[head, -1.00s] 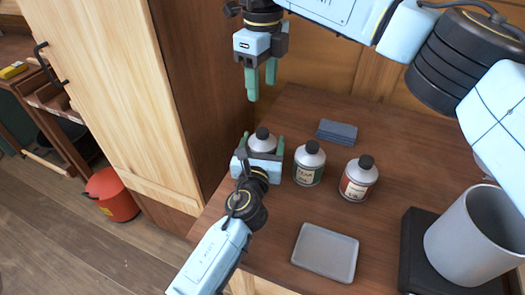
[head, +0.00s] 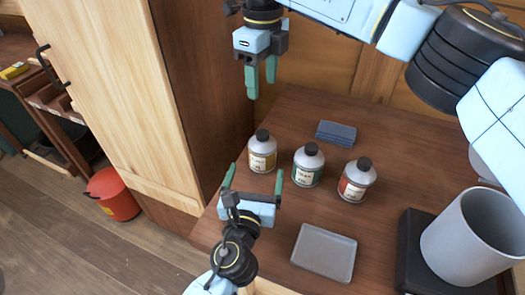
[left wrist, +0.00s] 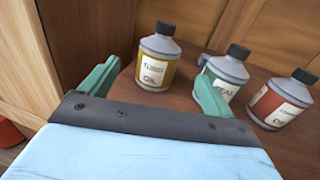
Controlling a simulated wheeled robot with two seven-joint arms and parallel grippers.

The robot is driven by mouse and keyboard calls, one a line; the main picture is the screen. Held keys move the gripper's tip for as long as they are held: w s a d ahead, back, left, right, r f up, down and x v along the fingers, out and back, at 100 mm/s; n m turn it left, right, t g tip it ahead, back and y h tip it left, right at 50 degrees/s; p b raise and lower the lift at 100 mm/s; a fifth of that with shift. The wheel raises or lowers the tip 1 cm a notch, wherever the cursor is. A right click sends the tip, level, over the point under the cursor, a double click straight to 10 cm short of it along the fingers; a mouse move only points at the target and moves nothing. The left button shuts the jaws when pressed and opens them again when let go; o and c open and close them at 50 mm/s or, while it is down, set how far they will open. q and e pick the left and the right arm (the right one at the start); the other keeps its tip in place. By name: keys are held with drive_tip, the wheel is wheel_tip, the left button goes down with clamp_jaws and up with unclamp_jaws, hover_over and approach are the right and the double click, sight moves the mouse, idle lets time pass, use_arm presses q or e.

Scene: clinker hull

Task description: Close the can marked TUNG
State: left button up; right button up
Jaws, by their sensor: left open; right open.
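Three grey cans with black caps stand upright on the brown bench. The left can has a yellow label (head: 263,153), the middle a green label (head: 307,166), the right a red label (head: 355,182). The yellow-label can also shows in the left wrist view (left wrist: 157,62); its lettering is blurred, so I cannot surely read TUNG. A black cap sits on its top; how tight it is cannot be told. My left gripper (head: 254,178) is open and empty, just in front of the yellow-label can, apart from it. My right gripper (head: 261,80) is open, pointing down, above and behind the cans.
A grey tray (head: 325,252) lies in front of the cans. A dark blue block (head: 337,132) lies behind them. A large grey cylinder (head: 472,238) stands on a black base at right. A wooden cabinet (head: 110,90) rises at left, with a red bucket (head: 113,194) on the floor.

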use_arm(q)
drive_tip(key=shift+s+a, duration=0.15)
drive_tip(key=shift+s, duration=0.6)
drive_tip(key=shift+s+a, duration=0.1)
drive_tip(key=shift+s, duration=0.6)
drive_tip(key=shift+r, duration=0.1)
